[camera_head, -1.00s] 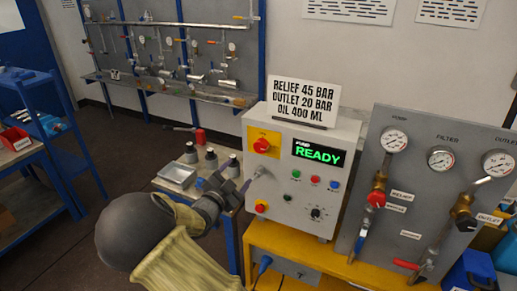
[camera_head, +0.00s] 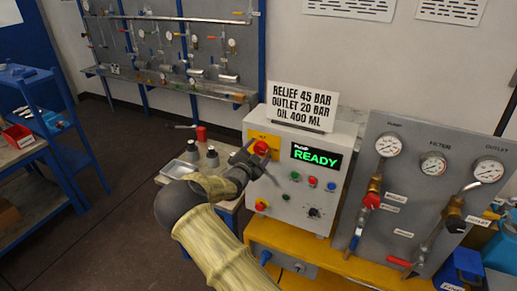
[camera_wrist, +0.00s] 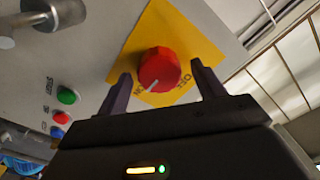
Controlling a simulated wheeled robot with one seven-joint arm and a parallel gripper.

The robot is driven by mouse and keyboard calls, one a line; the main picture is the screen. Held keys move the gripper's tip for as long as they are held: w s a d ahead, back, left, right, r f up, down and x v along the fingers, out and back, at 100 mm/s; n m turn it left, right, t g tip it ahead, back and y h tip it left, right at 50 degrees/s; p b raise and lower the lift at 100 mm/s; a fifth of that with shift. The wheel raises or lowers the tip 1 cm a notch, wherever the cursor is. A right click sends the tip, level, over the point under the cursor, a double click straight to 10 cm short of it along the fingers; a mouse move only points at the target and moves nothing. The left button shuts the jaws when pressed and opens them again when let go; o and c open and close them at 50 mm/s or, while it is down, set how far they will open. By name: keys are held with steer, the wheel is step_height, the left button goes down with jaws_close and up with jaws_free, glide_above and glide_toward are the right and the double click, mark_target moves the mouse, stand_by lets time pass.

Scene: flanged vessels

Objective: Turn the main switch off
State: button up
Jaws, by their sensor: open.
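The main switch is a red rotary knob (camera_head: 261,147) on a yellow plate (camera_head: 264,136) at the upper left of the grey control box. In the wrist view the red knob (camera_wrist: 158,70) has a white pointer mark toward the lower left, near the lettering that seems to read ON; OFF lettering shows at its lower right. My gripper (camera_wrist: 158,88) is open, with one dark finger on each side of the knob. I cannot tell whether the fingers touch it. In the head view my gripper (camera_head: 250,158) is at the knob's lower left and partly covers the plate.
The control box (camera_head: 300,205) has a READY display (camera_head: 316,155), small buttons, a lower red button (camera_head: 261,204) and a black dial (camera_head: 313,212). A sign (camera_head: 301,106) stands on top. A gauge panel (camera_head: 420,200) is at the right.

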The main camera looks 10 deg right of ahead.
steer(key=c, duration=1)
